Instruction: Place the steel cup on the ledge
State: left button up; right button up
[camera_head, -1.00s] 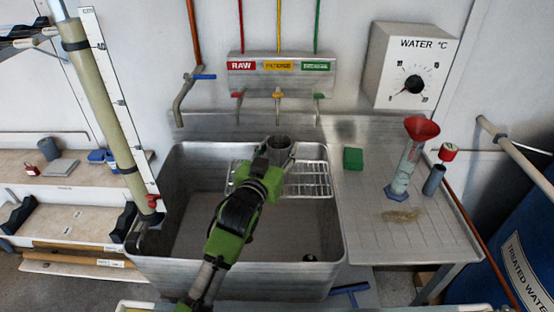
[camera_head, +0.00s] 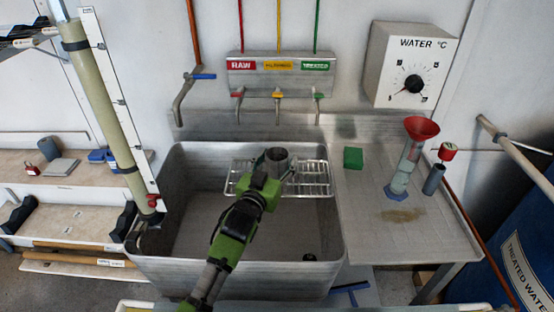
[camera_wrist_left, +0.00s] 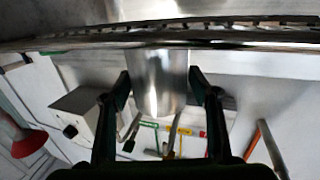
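The steel cup (camera_head: 277,160) is upright over the wire rack (camera_head: 312,189) at the back of the sink. My left gripper (camera_head: 279,172) reaches in from the front, with its fingers on either side of the cup. In the left wrist view the cup (camera_wrist_left: 158,82) sits between the two dark fingers, which look closed against its sides. The picture there is upside down, and the cup's base is close to the rack's bars (camera_wrist_left: 230,33); I cannot tell whether it touches. My right gripper is not in view.
The steel sink (camera_head: 190,215) lies below. Taps (camera_head: 278,95) hang from the wall behind. On the drainboard (camera_head: 375,235) at right are a green sponge (camera_head: 353,158), a cylinder with a red funnel (camera_head: 421,128) and a dark grey tube (camera_head: 434,180). The drainboard's middle is mostly clear.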

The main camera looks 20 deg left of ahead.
pick_arm(q)
jog(key=shift+r, duration=0.1)
jog(key=shift+s+r, duration=0.1)
jog(key=s, duration=0.7)
jog(key=shift+s+a+r, duration=0.1)
jog(key=shift+s+r, duration=0.05)
